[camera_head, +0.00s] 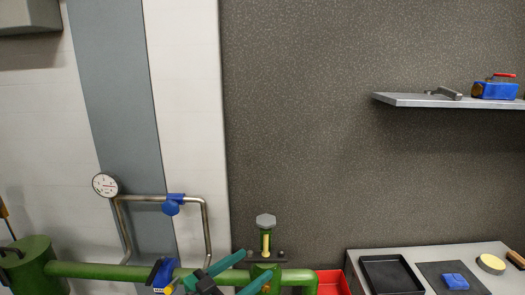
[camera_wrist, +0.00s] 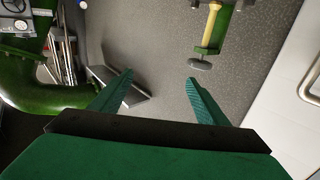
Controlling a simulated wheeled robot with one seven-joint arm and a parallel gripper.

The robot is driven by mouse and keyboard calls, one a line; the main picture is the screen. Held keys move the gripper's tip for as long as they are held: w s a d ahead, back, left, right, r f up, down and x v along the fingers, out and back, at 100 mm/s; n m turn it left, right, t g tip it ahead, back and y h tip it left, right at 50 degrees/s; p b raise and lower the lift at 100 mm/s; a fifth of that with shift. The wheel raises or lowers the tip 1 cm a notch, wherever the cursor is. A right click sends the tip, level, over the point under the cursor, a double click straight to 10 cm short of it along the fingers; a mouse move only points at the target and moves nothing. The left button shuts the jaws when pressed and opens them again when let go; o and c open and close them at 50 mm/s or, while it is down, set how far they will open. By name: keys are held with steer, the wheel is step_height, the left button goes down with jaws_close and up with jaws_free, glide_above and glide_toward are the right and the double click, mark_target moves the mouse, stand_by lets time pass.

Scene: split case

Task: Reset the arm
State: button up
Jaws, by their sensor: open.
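My gripper (camera_head: 258,262) has two teal fingers on a black base and shows low in the head view. In the wrist view my gripper (camera_wrist: 161,77) has its fingers spread wide, with nothing between them. In the head view the fingers overlap the lower part of a green valve with a yellow stem and a grey cap (camera_head: 266,221). I cannot tell whether they touch it. In the wrist view the grey cap (camera_wrist: 200,65) and yellow stem appear beyond the fingertips, apart from them.
A green pipe (camera_head: 105,271) runs along the bottom left, with a steel pipe loop (camera_head: 207,230) and a round gauge (camera_head: 105,185) above. A red bin (camera_head: 331,283) and a counter with a black tray (camera_head: 390,274) stand at right. A wall shelf (camera_head: 420,101) is upper right.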

steer(key=s+d+f+n+t+y, duration=0.1)
steer(key=s+f+n+y, duration=0.3)
steer(key=f, duration=0.7)
steer(key=s+d+f+n+t+y, duration=0.1)
steer(key=s+f+n+t+y, duration=0.25)
steer(key=f, duration=0.75)
steer(key=s+f+n+g+y, duration=0.2)
steer(key=s+f+n+y, duration=0.2)
steer(key=s+f, duration=0.55)
steer(key=s+d+r+m, duration=0.1)
steer(key=s+r, duration=0.2)
steer(key=s, duration=0.9)
steer(key=s+r+m+y, duration=0.1)
steer(key=s+r, duration=0.3)
steer(key=s, duration=0.8)
steer(key=shift+s+d+r, duration=0.15)
steer(key=shift+s+d, duration=0.05)
steer(key=shift+d, duration=0.2)
